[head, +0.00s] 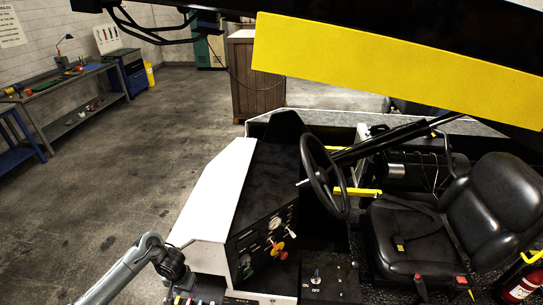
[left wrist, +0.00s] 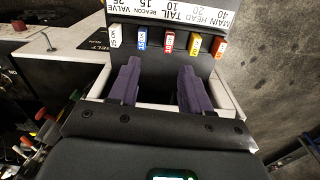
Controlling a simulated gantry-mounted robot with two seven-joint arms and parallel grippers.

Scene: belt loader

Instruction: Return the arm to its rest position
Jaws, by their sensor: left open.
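My left arm (head: 130,268) comes in from the lower left in the head view. Its dark wrist hangs in front of the white side of the loader's console, near the bottom edge; the fingers cannot be made out there. In the left wrist view my left gripper (left wrist: 159,68) is open, with two purple fingers apart and nothing between them. Beyond the fingertips is a row of several coloured fuses, among them a blue one (left wrist: 141,38), a red one (left wrist: 168,43) and a yellow one (left wrist: 194,46), under a printed label strip (left wrist: 175,12). My right gripper is not in view.
The console (head: 262,215) with knobs, the steering wheel (head: 316,178) and the black seat (head: 500,205) lie right of my arm. A yellow boom (head: 390,65) crosses above. A workbench (head: 72,90) stands far left. The floor (head: 130,170) between is clear.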

